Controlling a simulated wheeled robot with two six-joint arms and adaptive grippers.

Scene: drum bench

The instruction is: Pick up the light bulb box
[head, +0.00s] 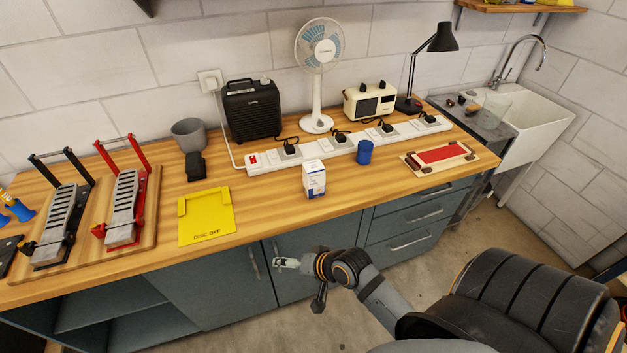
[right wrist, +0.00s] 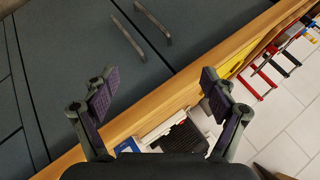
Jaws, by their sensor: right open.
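The light bulb box (head: 314,180), small, white and blue, stands upright on the wooden counter (head: 347,198) near its front edge. My right gripper (head: 276,262) is in front of the cabinet doors, below and to the left of the box in the head view, apart from it. In the right wrist view its two fingers (right wrist: 160,92) are spread wide with nothing between them. A blue and white patch (right wrist: 128,146) shows low in that view, partly hidden by the gripper; I cannot tell if it is the box. My left gripper is not in view.
A blue cup (head: 364,153) stands right of the box, with a white power strip (head: 335,146) behind. A yellow tray (head: 205,215) lies to the left. A fan (head: 318,75), black speaker (head: 253,110), cream radio (head: 370,101) and lamp (head: 410,103) stand at the back.

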